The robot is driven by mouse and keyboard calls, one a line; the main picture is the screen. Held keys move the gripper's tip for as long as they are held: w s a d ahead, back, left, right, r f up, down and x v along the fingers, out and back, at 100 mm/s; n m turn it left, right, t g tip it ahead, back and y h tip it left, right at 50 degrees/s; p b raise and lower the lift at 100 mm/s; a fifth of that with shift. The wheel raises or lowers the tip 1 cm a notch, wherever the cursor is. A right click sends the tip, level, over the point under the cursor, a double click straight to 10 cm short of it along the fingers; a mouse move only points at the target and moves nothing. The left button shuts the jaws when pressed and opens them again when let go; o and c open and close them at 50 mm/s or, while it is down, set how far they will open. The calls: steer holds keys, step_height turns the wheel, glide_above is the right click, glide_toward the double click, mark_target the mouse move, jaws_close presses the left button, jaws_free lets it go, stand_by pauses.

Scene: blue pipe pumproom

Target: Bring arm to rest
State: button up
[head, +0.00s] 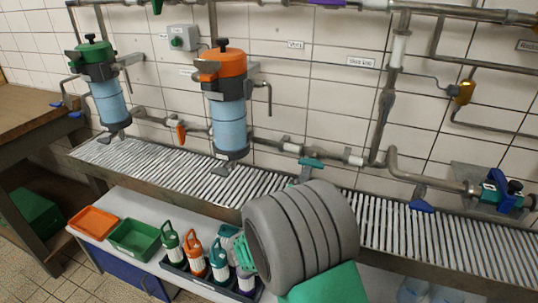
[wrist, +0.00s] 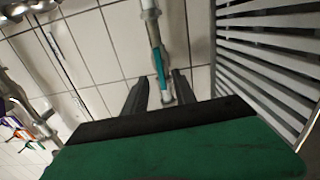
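My arm's large grey ribbed part (head: 300,235) and a green part (head: 328,285) fill the lower middle of the head view, in front of the slatted shelf. My gripper (wrist: 160,85) shows in the wrist view as two dark fingers, spread apart with nothing held. Beyond the fingers is a white and metal pipe with a teal valve handle (wrist: 159,66). The fingers look apart from it, though the distance is hard to judge. My gripper's fingers cannot be made out in the head view.
A slatted shelf (head: 410,232) runs along the tiled wall under pipes and two filter housings, one green-topped (head: 92,50), one orange-topped (head: 222,62). Below stand an orange tray (head: 93,222), a green tray (head: 133,237) and several bottles (head: 195,254). A wooden bench (head: 30,108) is at left.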

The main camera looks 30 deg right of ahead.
steer(key=s+a+r+m+g+y+p, duration=0.2)
steer(key=s+a+r+y+p, duration=0.1)
steer(key=a, duration=0.7)
steer(key=s+a+r+m+g+y+p, duration=0.3)
steer(key=s+a+r+y+p, duration=0.1)
steer(key=a, duration=0.5)
steer(key=s+a+r+m+g+y+p, duration=0.2)
steer(key=s+a+y+p, duration=0.3)
steer(key=a, duration=0.5)
steer(key=r+y+p, duration=0.1)
steer(key=y+p, duration=0.1)
steer(key=shift+s+a+r+m+g+p, duration=0.25)
steer(key=shift+a+r+m+g+p, duration=0.1)
steer(key=shift+m+g, duration=0.05)
